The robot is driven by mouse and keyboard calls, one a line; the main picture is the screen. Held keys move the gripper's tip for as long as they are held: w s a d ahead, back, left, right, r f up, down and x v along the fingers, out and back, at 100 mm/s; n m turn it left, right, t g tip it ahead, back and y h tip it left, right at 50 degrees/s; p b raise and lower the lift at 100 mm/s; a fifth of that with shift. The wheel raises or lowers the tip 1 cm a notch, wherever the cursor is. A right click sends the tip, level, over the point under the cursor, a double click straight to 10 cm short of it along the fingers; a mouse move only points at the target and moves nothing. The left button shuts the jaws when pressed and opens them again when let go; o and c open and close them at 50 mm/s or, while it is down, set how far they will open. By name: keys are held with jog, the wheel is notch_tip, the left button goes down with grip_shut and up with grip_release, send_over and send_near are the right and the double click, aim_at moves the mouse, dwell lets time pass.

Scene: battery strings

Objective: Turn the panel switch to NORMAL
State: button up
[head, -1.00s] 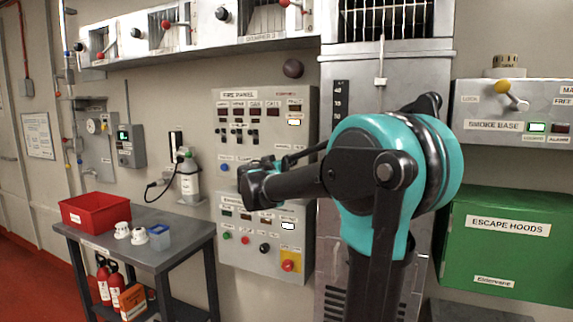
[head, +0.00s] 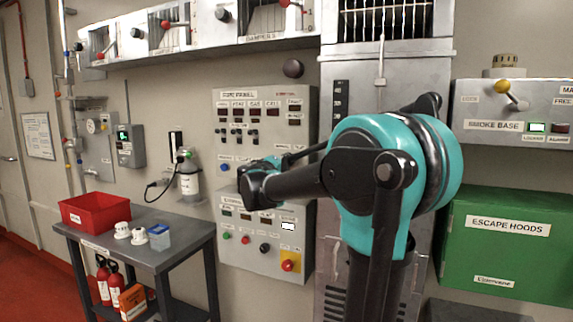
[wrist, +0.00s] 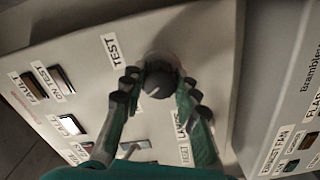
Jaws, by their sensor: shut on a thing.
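The panel switch is a round dark knob (wrist: 158,80) on the fire panel, seen in the wrist view. My gripper (wrist: 159,90) is shut on it, with one finger on each side. A TEST label (wrist: 113,48) is beside the knob; another label below it is partly covered by a finger. The ON TEST lamp (wrist: 62,80) and the FAULT lamp (wrist: 34,87) look dark. In the head view the fire panel (head: 225,150) is on the wall, and my arm hides the knob and the gripper. I cannot tell the knob's pointing direction.
A second control panel (head: 240,256) with buttons is just below the fire panel. A table (head: 180,240) with a red bin (head: 92,212) is at the left. A green escape hoods box (head: 505,260) is at the right. A grey cabinet (wrist: 285,60) borders the panel.

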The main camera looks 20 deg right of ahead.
jog(key=shift+n, duration=1.2)
jog(key=o, duration=1.2)
jog(key=shift+c, duration=0.2)
jog(key=shift+a, duration=0.1)
jog(key=v, duration=1.2)
